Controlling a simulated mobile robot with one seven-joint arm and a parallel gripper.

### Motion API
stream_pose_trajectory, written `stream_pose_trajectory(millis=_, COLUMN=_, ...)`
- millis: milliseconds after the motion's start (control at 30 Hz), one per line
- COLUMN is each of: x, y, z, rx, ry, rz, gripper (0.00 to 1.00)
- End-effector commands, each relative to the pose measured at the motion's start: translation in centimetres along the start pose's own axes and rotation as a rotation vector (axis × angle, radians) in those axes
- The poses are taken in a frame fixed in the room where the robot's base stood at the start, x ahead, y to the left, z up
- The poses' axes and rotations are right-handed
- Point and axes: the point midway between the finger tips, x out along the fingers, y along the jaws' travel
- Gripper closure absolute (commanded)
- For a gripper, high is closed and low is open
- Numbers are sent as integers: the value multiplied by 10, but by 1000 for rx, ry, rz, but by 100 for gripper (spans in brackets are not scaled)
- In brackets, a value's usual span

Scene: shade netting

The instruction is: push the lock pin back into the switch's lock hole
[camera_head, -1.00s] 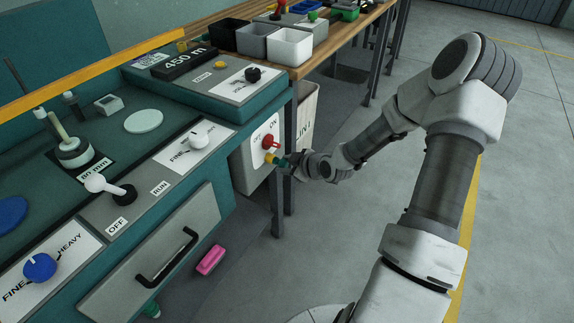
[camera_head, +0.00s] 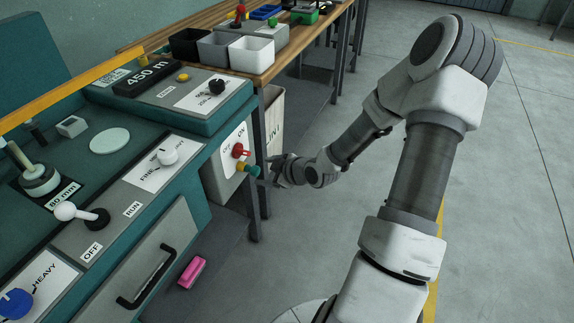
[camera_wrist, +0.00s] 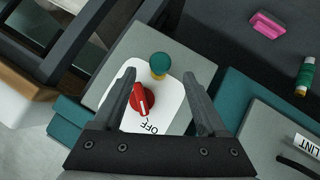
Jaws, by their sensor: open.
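The switch (camera_head: 229,139) is a white plate with a red knob (camera_head: 238,151) on the side of the teal bench. The lock pin (camera_head: 248,169), yellow with a green end, sticks out just below the knob. In the wrist view the pin's round teal head (camera_wrist: 160,62) faces me, with a little yellow beside it, and the red knob (camera_wrist: 139,99) points toward OFF. The lock hole itself is hidden. My gripper (camera_head: 272,168) is a short way out from the pin's head. In the wrist view its fingers (camera_wrist: 159,76) are apart, empty, one to each side of the pin.
A table leg (camera_head: 257,190) and a pale bin (camera_head: 274,110) stand close behind my gripper. A pink block (camera_head: 192,271) lies low beside the drawer. A green-and-yellow piece (camera_wrist: 304,76) lies at the right in the wrist view. Floor to the right is clear.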

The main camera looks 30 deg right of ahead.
Motion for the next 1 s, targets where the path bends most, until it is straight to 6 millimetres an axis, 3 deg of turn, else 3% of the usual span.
stream_pose_trajectory(millis=100, x=-35, y=4, z=-3, rx=1, ry=-3, rz=3, gripper=25)
stream_pose_trajectory(millis=400, x=-99, y=2, z=-3, rx=0, ry=-2, rz=2, gripper=25)
stream_pose_trajectory(millis=600, x=-117, y=1, z=-1, rx=-1, ry=1, rz=1, gripper=25)
stream_pose_trajectory(millis=1000, x=-119, y=0, z=0, rx=-1, ry=1, rz=0, gripper=25)
